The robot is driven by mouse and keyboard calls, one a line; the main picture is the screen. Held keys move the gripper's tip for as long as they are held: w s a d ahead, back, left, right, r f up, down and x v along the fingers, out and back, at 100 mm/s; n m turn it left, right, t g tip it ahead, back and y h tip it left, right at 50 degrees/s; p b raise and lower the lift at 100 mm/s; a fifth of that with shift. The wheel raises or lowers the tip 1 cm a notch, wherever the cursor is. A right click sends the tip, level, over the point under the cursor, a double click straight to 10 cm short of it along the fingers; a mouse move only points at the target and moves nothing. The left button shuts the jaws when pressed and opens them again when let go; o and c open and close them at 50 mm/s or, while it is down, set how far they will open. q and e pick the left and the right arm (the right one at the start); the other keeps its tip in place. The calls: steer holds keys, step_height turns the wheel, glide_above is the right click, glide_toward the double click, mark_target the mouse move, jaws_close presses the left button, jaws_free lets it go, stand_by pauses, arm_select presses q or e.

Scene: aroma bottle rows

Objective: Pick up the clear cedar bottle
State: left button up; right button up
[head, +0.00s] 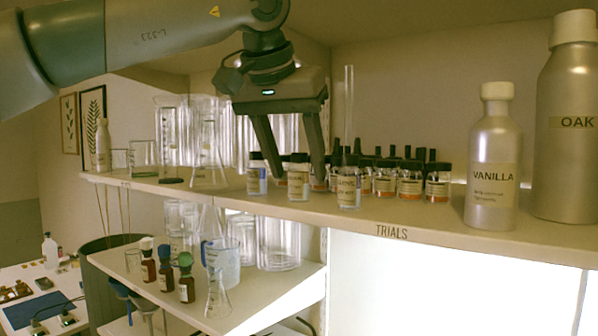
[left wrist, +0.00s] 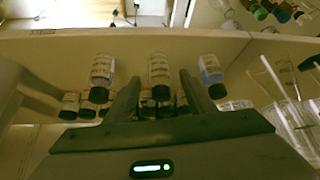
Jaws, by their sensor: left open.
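Three small clear bottles with black caps and pale labels stand in a front row on the upper shelf: a left one with a bluish label (head: 257,181), a middle one (head: 298,186) and a right one (head: 348,190). The label names are too small to read surely, so I cannot tell which is cedar. My left gripper (head: 299,172) points down, open, with its fingers either side of the middle bottle. In the left wrist view, the middle bottle (left wrist: 159,69) shows between the spread fingers (left wrist: 160,88). Contact is not visible. My right gripper is not in view.
Several amber-toned bottles (head: 411,186) stand close behind and to the right. A silver VANILLA bottle (head: 493,185) and a larger OAK bottle (head: 567,150) stand further right. Glassware, including a flask (head: 208,170), is at left. The shelf's front edge (head: 392,232) reads TRIALS.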

arm_select(q)
steer(key=shift+x, duration=1.2)
steer(key=c, duration=1.2)
